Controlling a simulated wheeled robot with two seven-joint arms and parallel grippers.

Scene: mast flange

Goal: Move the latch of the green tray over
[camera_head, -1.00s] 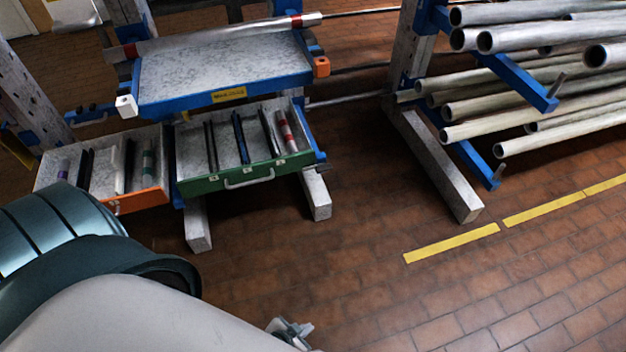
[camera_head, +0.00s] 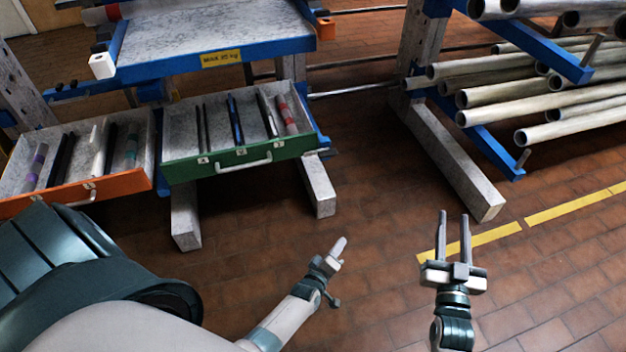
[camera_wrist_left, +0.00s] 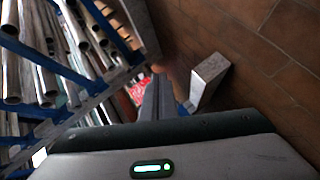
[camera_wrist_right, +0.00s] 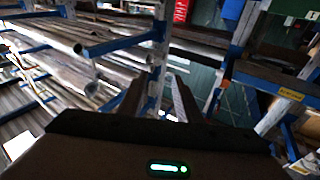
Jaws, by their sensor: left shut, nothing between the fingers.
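The green tray (camera_head: 180,171) hangs low in the blue rack, its front facing me with a pale handle (camera_head: 245,163). Small pale fittings (camera_head: 241,152) sit along its top edge; I cannot tell which one is the latch. Several rods and bars lie inside. My left gripper (camera_head: 341,243) is shut and empty, in front of and below the tray's right end, apart from it. Its closed fingers show in the left wrist view (camera_wrist_left: 156,97). My right gripper (camera_head: 453,213) is open and empty, farther right over the floor. Its parted fingers show in the right wrist view (camera_wrist_right: 155,95).
An orange tray (camera_head: 120,187) sits left of the green one. A blue-edged shelf (camera_head: 270,48) is above. A floor beam (camera_head: 318,185) juts out below the green tray. Pipes (camera_head: 565,127) stick out of the rack at right. Open tiled floor lies in front.

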